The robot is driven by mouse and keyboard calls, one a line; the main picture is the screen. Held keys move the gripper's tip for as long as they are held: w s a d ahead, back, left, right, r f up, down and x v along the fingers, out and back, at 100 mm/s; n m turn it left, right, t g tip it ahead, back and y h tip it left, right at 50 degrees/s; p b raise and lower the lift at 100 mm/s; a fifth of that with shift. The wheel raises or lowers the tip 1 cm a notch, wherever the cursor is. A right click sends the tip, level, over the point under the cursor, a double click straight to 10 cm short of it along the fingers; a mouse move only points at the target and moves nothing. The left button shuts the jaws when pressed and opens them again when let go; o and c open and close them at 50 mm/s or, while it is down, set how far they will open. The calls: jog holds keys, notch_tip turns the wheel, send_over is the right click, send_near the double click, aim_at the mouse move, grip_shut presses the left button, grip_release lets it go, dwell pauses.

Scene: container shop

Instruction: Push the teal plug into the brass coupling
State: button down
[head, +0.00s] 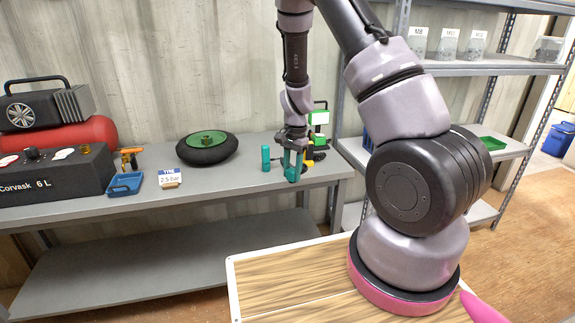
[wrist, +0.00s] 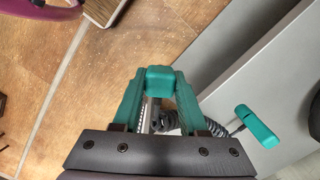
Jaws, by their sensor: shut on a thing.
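My gripper (head: 293,170) is low at the front edge of the bench, right of the wheel. In the wrist view its teal fingers (wrist: 160,88) are shut on a teal block, apparently the teal plug (wrist: 160,78). In the head view the plug cannot be told apart from the teal fingers. A small brass-coloured fitting (head: 63,153), possibly the brass coupling, sits on top of the black Corvask block at the far left, well away from my gripper.
Another teal piece (head: 265,158) stands left of my gripper; a teal T-shaped piece shows in the wrist view (wrist: 257,126). The bench (head: 230,178) also holds a wheel (head: 207,155), a 2.5 bar sign (head: 169,178), a blue tray (head: 125,184) and the black block (head: 45,182).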

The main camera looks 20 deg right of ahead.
jog(key=s+d+f+n, duration=0.1)
jog(key=d+f+n, duration=0.1)
jog(key=f+n, duration=0.3)
jog(key=s+d+f+n+h, duration=0.1)
jog(key=d+f+n, duration=0.2)
jog(key=f+n, duration=0.2)
jog(key=shift+d+f+n+g, duration=0.3)
jog(key=shift+f+n, duration=0.1)
jog(key=shift+f, duration=0.4)
jog(key=shift+a, duration=0.1)
